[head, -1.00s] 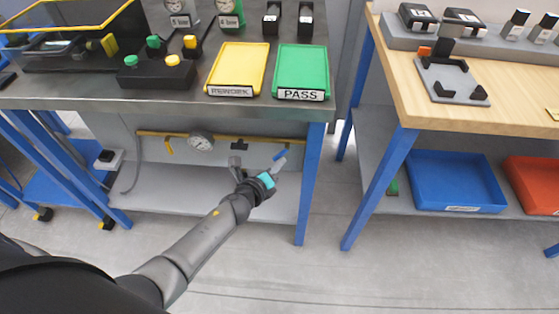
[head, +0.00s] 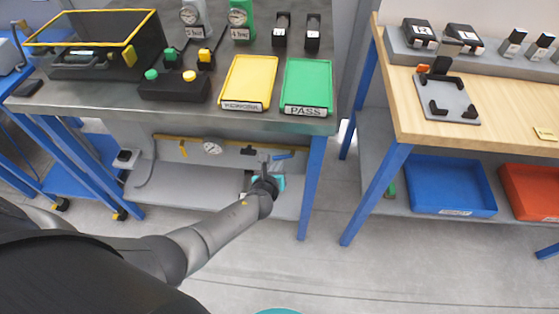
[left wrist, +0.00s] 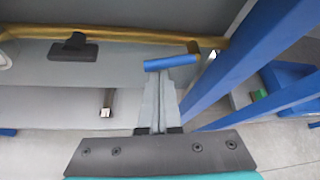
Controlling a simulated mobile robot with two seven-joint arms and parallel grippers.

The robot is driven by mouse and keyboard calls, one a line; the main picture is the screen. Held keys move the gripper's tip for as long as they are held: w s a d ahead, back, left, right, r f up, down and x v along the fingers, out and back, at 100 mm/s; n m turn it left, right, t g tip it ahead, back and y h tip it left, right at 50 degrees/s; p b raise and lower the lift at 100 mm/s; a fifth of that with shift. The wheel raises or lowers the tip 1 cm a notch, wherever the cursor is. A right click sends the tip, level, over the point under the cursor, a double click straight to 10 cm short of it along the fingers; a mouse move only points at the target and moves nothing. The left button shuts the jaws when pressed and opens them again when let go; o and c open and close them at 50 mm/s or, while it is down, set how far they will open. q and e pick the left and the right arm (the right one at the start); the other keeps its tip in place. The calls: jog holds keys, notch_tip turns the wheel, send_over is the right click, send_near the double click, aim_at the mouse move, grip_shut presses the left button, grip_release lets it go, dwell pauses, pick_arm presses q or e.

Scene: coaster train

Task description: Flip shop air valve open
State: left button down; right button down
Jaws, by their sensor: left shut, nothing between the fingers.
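The shop air valve's blue handle (head: 284,156) is at the right end of the yellow pipe under the left bench. In the left wrist view the handle (left wrist: 172,62) lies nearly level, roughly along the pipe, with a brass-coloured fitting at its right end. My left gripper (head: 266,164) is below the handle, fingers pointing up at the pipe. In the left wrist view its fingers (left wrist: 160,82) are together and empty, with their tips just under the handle. Whether they touch it I cannot tell. My right gripper is not in view.
The yellow pipe (head: 228,149) also carries a gauge (head: 213,148) and a black fitting (head: 248,151). The bench's blue leg (head: 311,186) stands close right of the valve. A grey lower shelf (head: 182,190) lies beneath. The benchtop overhangs above.

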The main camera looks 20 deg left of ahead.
pick_arm(q)
jog(key=shift+a+r+m+y+p, duration=0.15)
jog(key=shift+r+m+y+p, duration=0.25)
jog(key=shift+r+p, duration=0.25)
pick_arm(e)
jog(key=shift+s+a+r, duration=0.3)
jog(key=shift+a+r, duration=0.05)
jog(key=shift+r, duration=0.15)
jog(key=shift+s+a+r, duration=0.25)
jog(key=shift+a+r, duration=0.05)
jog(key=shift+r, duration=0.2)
pick_arm(q)
jog(key=shift+f, duration=0.1)
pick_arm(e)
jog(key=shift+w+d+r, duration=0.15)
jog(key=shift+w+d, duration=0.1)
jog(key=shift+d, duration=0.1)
pick_arm(q)
jog(key=shift+p, duration=0.3)
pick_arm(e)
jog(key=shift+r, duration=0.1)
